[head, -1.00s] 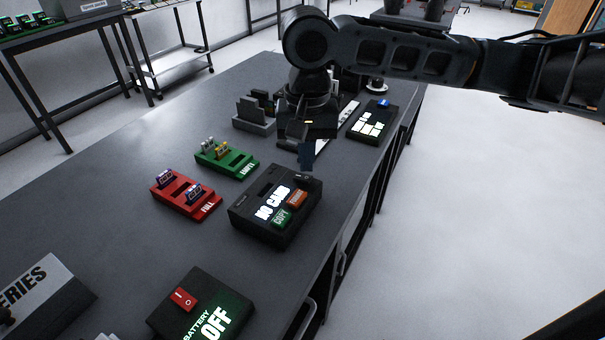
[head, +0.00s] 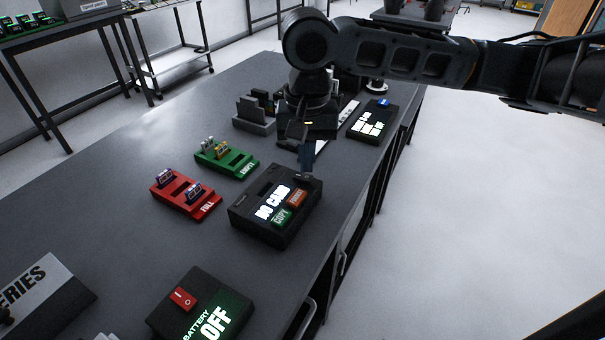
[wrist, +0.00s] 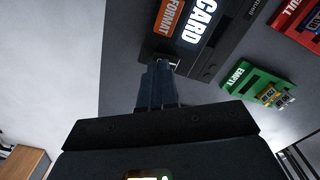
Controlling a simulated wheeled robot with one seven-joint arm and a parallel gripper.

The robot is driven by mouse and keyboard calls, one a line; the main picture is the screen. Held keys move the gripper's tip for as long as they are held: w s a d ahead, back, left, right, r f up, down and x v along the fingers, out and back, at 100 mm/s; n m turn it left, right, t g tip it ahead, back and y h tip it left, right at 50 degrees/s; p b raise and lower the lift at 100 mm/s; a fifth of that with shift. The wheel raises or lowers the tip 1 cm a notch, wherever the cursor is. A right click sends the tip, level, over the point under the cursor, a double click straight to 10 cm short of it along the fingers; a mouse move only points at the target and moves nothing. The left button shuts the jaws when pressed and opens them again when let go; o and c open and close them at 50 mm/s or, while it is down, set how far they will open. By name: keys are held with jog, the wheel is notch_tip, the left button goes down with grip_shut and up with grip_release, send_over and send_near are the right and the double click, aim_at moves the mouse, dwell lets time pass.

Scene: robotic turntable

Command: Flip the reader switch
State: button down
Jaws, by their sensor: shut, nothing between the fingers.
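The card reader (head: 248,224) is a black box on the bench, with a lit "NO CARD" display, a green COPY button (head: 283,216) and an orange FORMAT button (head: 298,198). A small dark switch (head: 303,177) sits at its far right corner. My gripper (head: 306,166) is shut and empty, pointing down with its tips at that corner. In the wrist view my fingertips (wrist: 160,68) meet the reader's edge (wrist: 205,70) beside a small light-edged part, which they partly cover. I cannot tell whether they touch the switch, or its position.
A red FULL holder (head: 207,208) and a green EMPTY holder (head: 240,166) with cards stand left of the reader. A battery box (head: 225,290) showing OFF, with a red rocker switch (head: 183,298), is in front. Another device (head: 370,125) stands behind. The bench's right edge is close.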

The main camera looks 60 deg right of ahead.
aim_at(306, 177)
jog(key=shift+f+b, duration=0.5)
jog(key=shift+f, duration=0.5)
dwell(0.4)
notch_tip(306, 177, up, 7)
jog(key=p, duration=0.7)
dwell(0.3)
dwell(0.4)
